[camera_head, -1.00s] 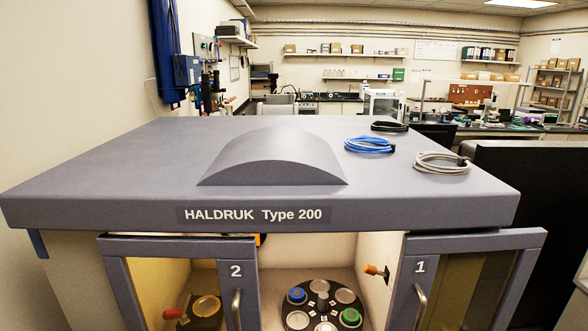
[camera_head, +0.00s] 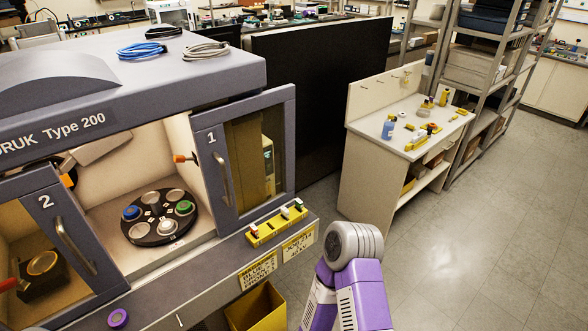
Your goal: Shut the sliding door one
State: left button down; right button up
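Sliding door one (camera_head: 208,168), a grey-blue framed panel with a tinted window and the number 1, stands at the right end of the cabinet front. Its upright metal handle (camera_head: 219,180) is on its left side. Sliding door two (camera_head: 62,222), with its own handle, is at the left. A wide gap between the doors leaves the chamber open, with a dark round carousel (camera_head: 148,232) of coloured and pale samples inside. One of my purple arms shows at the bottom, with its grey joint right of the cabinet. Neither gripper is in view.
A yellow rack (camera_head: 277,226) of small knobbed items sits on the ledge below door one. A yellow bin (camera_head: 257,306) is under the ledge. A black panel (camera_head: 320,90) and a white side bench (camera_head: 400,135) stand at the right. The floor farther right is clear.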

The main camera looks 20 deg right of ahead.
aim_at(207, 126)
jog(key=z, duration=1.7)
jog(key=k, duration=0.65)
jog(key=u, duration=0.95)
jog(key=i, duration=0.95)
jog(key=u, duration=0.1)
jog(key=k, duration=0.9)
jog(key=z, duration=1.6)
jog(key=i, duration=0.95)
jog(key=u, duration=0.5)
jog(key=i, duration=0.75)
jog(key=u, duration=0.6)
